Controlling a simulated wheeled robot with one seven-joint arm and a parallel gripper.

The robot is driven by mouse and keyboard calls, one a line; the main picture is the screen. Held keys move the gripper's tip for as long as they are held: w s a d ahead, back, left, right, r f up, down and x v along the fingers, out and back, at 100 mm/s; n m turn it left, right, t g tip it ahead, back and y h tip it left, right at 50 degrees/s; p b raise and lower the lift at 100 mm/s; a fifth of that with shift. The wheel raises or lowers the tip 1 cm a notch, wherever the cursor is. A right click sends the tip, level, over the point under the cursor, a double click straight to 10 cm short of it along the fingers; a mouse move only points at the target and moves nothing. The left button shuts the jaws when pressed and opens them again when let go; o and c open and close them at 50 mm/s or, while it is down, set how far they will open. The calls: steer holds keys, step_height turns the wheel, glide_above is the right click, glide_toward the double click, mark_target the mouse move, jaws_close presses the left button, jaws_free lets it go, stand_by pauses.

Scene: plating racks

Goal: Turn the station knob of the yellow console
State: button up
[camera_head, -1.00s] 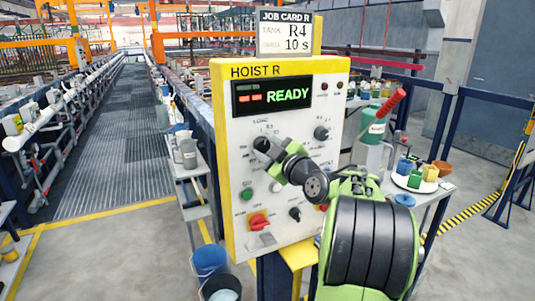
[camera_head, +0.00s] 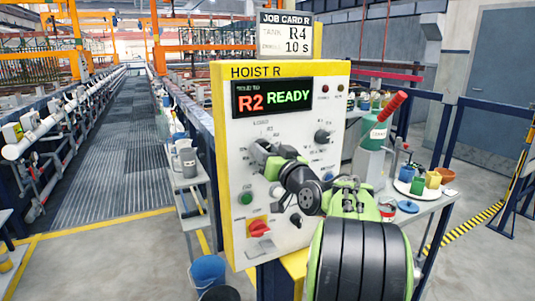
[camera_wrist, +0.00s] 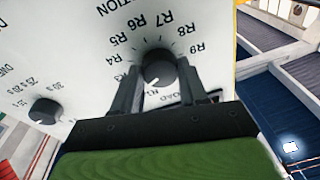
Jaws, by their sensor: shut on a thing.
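The yellow-edged console (camera_head: 290,80) stands upright with a white panel marked HOIST R. Its display (camera_head: 273,97) reads R2 in red and READY in green. The station knob (camera_wrist: 158,66) is black and round, ringed by labels from R1 to R9 and LOAD. In the wrist view its light pointer mark faces down-left, towards the low-numbered labels. My gripper (camera_wrist: 160,88) is shut on the knob, one finger on each side. In the head view my gripper (camera_head: 264,160) covers most of the knob. The job card (camera_head: 286,34) above reads tank R4, 10 s.
Another black knob (camera_head: 323,136) sits right of the station knob; a green button (camera_head: 245,196) and a red switch (camera_head: 259,227) are lower. A side table (camera_head: 425,207) with containers stands right.

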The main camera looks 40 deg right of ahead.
steer(key=m+p, duration=0.1)
steer(key=m, duration=0.4)
steer(key=m+h+p, duration=0.1)
steer(key=m+p, duration=0.1)
steer(key=m, duration=0.4)
steer(key=shift+a+h, duration=0.15)
steer(key=shift+h, duration=0.15)
steer(key=shift+m+g, duration=0.4)
steer(key=o, duration=1.1)
steer(key=shift+c, duration=0.2)
steer(key=b+v, duration=0.3)
steer(key=v, duration=1.2)
steer(key=shift+s+a+f, duration=0.2)
steer(key=shift+s+f, duration=0.05)
steer(key=shift+s, duration=0.05)
